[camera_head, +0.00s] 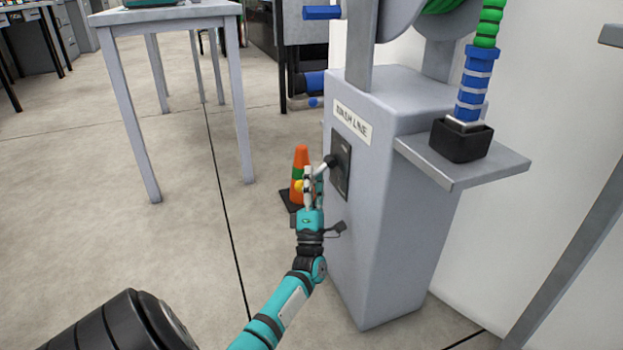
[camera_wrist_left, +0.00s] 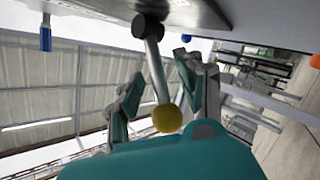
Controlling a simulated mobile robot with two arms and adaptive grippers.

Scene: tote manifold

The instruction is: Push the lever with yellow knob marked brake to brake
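The lever (camera_head: 321,167) sticks out from a dark plate (camera_head: 342,165) on the side of a grey pedestal. Its yellow knob (camera_head: 299,186) shows just left of my left gripper (camera_head: 313,177). In the left wrist view the metal lever rod (camera_wrist_left: 157,72) runs from a black pivot (camera_wrist_left: 148,25) to the yellow knob (camera_wrist_left: 166,119). The rod and knob lie between the two spread fingers of my left gripper (camera_wrist_left: 160,75), near the palm. The fingers look open; I cannot tell whether one touches the lever. No brake marking is readable. My right gripper is not in view.
The grey pedestal (camera_head: 400,215) carries a label plate (camera_head: 352,122) and a side shelf (camera_head: 500,166) with a black holder (camera_head: 461,141). A grey table (camera_head: 150,20) is at back left.

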